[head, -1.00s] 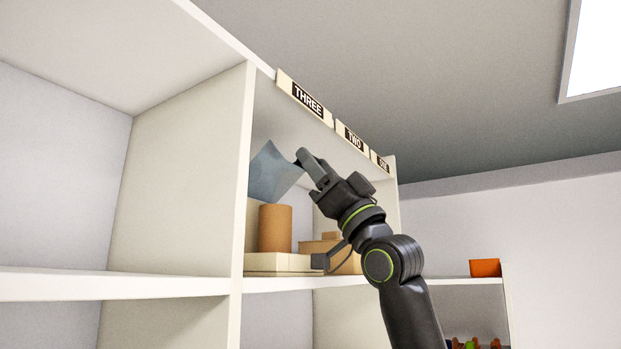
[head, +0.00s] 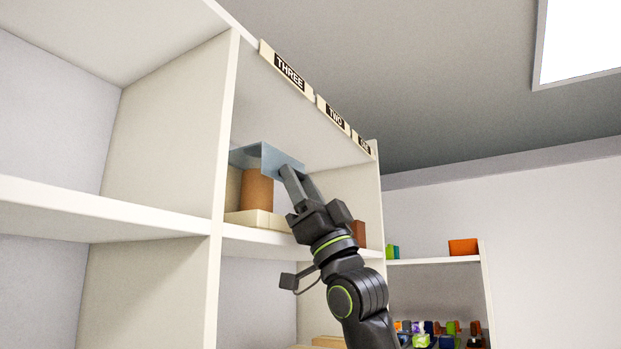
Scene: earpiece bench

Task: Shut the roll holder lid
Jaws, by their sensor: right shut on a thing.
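The roll holder stands in the shelf bay under the label THREE. Its brown roll (head: 257,189) is upright on a cream base (head: 254,218). The blue-grey lid (head: 268,157) lies roughly level above the roll, close to its top; I cannot tell if it is fully seated. My right gripper (head: 289,170) is at the lid's front right edge, shut, with its fingers at the lid and hiding part of it. My left gripper is not in view.
A brown block (head: 360,233) is to the right. An orange bin (head: 463,247) sits on a farther shelf.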

